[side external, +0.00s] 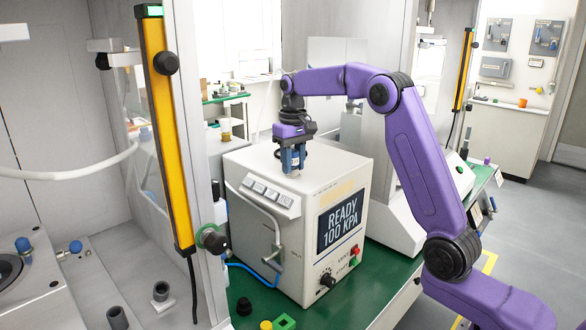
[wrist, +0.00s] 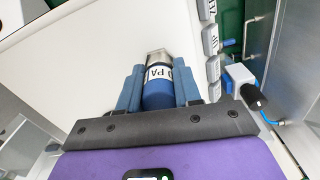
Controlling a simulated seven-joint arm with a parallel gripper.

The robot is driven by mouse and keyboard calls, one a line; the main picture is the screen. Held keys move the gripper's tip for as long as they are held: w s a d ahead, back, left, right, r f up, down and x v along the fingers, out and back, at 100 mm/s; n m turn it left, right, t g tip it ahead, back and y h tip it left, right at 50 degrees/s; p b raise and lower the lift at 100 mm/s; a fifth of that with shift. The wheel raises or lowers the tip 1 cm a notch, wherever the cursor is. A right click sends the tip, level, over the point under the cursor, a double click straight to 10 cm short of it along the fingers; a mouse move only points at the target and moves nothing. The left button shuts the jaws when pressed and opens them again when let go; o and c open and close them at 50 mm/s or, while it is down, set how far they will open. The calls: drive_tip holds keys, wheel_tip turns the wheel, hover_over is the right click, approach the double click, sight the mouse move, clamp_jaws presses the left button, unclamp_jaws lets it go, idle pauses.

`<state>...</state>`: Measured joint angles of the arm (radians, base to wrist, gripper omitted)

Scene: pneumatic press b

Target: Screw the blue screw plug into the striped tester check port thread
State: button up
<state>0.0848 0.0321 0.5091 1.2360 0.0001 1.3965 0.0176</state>
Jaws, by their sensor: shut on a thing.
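My gripper (side external: 291,165) is over the top of the white tester (side external: 262,157), pointing down. In the wrist view my gripper (wrist: 158,82) has its blue fingers shut on the sides of the blue screw plug (wrist: 159,101). The plug has a white lettered band and a metallic tip that sticks out past the fingers. In the side view the fingers largely hide the plug. The tester's display reads "READY 100 KPA". I cannot make out the striped check port thread, and I cannot tell whether the plug's tip touches the tester top.
Several light switches or labels (side external: 266,193) line the tester's left top edge, beside a hose and metal handle. A green block (side external: 284,322), yellow cap (side external: 266,325) and black cap (side external: 244,306) are on the green bench in front. A yellow post (side external: 167,130) stands at left.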

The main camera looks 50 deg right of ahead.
idle(0.3)
drive_tip(key=shift+m, duration=0.9)
drive_tip(key=shift+m, duration=0.9)
drive_tip(key=shift+m, duration=0.9)
drive_tip(key=shift+m, duration=0.8)
